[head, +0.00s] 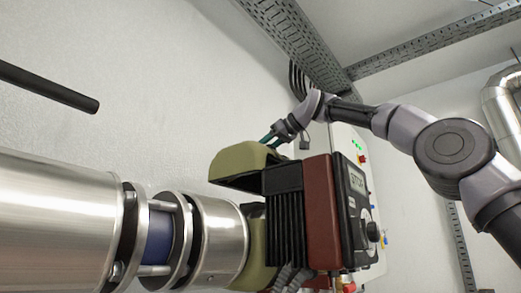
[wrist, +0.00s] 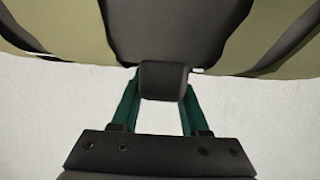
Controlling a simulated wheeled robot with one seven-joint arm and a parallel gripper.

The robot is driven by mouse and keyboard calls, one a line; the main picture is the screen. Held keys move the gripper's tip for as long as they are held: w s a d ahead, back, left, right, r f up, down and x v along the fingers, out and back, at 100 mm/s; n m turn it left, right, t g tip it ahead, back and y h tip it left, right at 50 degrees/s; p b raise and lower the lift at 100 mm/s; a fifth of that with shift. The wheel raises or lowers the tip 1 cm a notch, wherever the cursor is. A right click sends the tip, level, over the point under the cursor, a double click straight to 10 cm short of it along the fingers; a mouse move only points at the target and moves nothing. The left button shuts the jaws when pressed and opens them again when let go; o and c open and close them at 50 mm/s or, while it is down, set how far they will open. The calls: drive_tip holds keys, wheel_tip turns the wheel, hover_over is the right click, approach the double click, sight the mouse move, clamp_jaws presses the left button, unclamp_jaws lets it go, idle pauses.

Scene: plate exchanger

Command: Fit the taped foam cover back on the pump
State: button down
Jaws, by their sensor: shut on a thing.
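The foam cover (head: 238,163) is an olive-green shell at the upper left of the pump (head: 283,215), which has black fins and a dark red housing. The cover's dark underside shows; I cannot tell whether it touches the pump. In the wrist view the cover (wrist: 275,38) fills the top, with broad black bands across it. My gripper (head: 268,138) reaches down to the cover's top from the right. Its green fingers (wrist: 160,98) are shut on a dark tab of the cover. Another olive piece (head: 260,245) sits lower, behind the fins.
A shiny metal-clad pipe (head: 55,215) with flanges and a blue section (head: 158,235) runs in from the left. A control box (head: 353,205) with a display is on the pump's right. A white cabinet (head: 343,145) stands behind. A black bar (head: 50,88) juts in at upper left.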

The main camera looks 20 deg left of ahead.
drive_tip(key=shift+f, duration=0.9)
drive_tip(key=shift+f, duration=0.15)
drive_tip(key=shift+f, duration=2.6)
drive_tip(key=shift+f, duration=0.3)
drive_tip(key=shift+r, duration=4.3)
drive_tip(key=shift+f, duration=0.1)
drive_tip(key=shift+f, duration=1.15)
